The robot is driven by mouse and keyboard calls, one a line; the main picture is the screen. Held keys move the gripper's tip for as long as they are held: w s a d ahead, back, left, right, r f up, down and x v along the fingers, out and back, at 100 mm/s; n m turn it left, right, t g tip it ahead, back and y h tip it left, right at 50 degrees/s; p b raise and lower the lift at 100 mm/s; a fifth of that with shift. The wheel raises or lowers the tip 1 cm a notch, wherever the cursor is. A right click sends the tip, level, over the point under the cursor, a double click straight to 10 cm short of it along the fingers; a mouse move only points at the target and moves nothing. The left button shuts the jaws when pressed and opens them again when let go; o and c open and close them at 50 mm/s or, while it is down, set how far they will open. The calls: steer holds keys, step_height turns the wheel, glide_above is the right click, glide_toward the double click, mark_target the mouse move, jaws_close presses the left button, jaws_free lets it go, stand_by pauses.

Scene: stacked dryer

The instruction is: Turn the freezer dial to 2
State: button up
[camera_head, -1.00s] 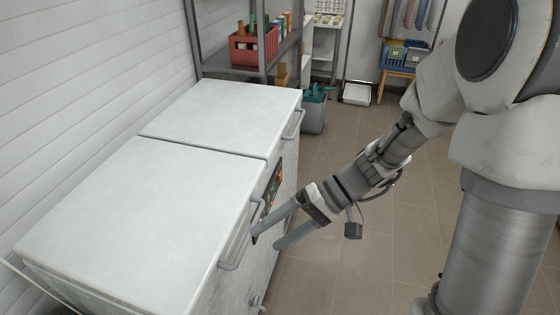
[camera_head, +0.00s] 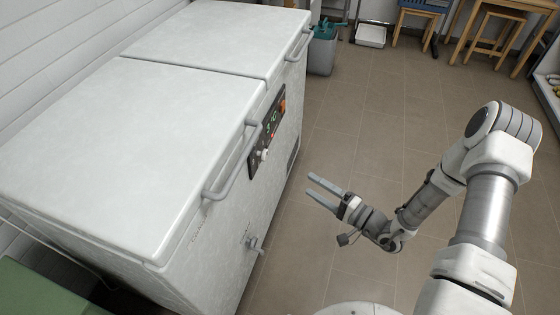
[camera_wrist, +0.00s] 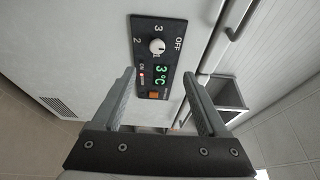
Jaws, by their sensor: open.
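The white chest freezer (camera_head: 120,120) stands at left with a black control panel (camera_head: 266,132) on its front. The panel (camera_wrist: 144,72) also shows in the wrist view, with a green display reading about 3 °C and an orange switch. Its white round dial (camera_head: 264,154) also shows in the wrist view (camera_wrist: 157,46), among the marks OFF, 3 and 2. I cannot tell clearly which mark the dial points to. My gripper (camera_head: 309,185) is open and empty, apart from the freezer front, right of and below the panel. In the wrist view its fingers (camera_wrist: 159,74) frame the lower panel.
A lid handle (camera_head: 234,170) juts out left of the panel, and another (camera_head: 299,46) beyond it. A small tap-like fitting (camera_head: 255,246) sticks out low on the front. A grey bin (camera_head: 322,55) stands past the freezer.

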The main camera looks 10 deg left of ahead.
steer(key=b, duration=0.4)
glide_toward(267, 156)
steer(key=x, duration=0.9)
steer(key=shift+s+r, duration=0.15)
steer(key=shift+s, duration=0.05)
steer(key=shift+p, duration=0.3)
jaws_close()
